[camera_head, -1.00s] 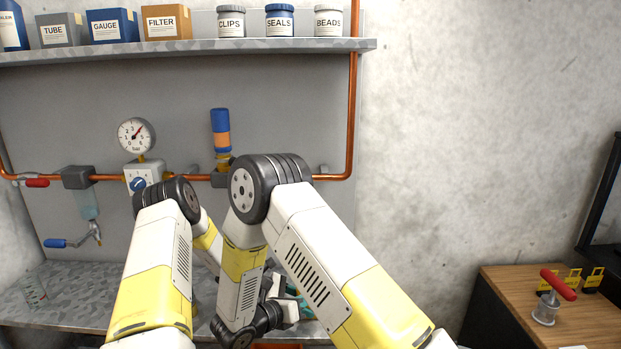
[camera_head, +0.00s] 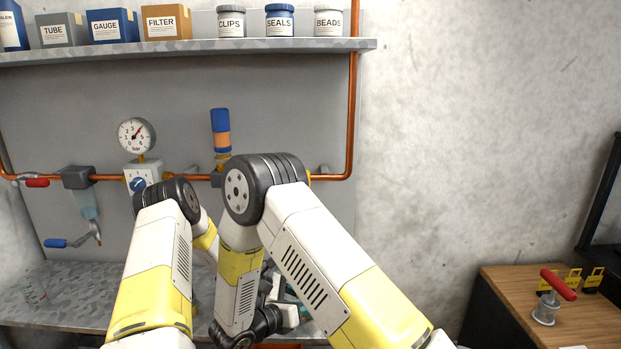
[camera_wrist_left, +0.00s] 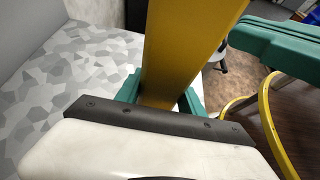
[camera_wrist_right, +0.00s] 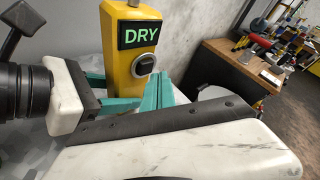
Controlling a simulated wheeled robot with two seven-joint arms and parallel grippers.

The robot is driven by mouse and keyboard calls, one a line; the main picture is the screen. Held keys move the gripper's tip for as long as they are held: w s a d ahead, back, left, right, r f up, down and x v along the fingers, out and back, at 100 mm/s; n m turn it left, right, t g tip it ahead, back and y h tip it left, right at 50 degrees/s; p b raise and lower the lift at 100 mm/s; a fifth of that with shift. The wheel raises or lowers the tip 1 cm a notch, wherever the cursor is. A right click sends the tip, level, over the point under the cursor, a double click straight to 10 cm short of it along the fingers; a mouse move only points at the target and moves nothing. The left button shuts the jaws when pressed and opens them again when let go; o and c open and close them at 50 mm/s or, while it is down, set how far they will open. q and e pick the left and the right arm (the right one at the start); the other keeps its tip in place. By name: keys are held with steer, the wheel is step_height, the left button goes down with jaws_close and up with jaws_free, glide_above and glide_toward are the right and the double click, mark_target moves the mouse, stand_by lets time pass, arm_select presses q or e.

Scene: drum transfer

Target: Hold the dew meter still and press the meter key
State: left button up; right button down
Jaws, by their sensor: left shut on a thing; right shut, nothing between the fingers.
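In the head view my arms hide the meter.
A grey patterned bench (camera_head: 65,300) runs below a copper pipe (camera_head: 330,177) with a round gauge (camera_head: 136,135). A shelf (camera_head: 200,49) with boxes and jars hangs above. A wooden table (camera_head: 550,290) with a red-handled tool stands at right. A yellow hose-like loop (camera_wrist_left: 265,110) shows beside the meter.

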steer(key=s, duration=0.5)
steer(key=shift+s, duration=0.25)
stand_by(0.4)
arm_select(q)
steer(key=o, duration=1.4)
steer(key=shift+o, duration=0.2)
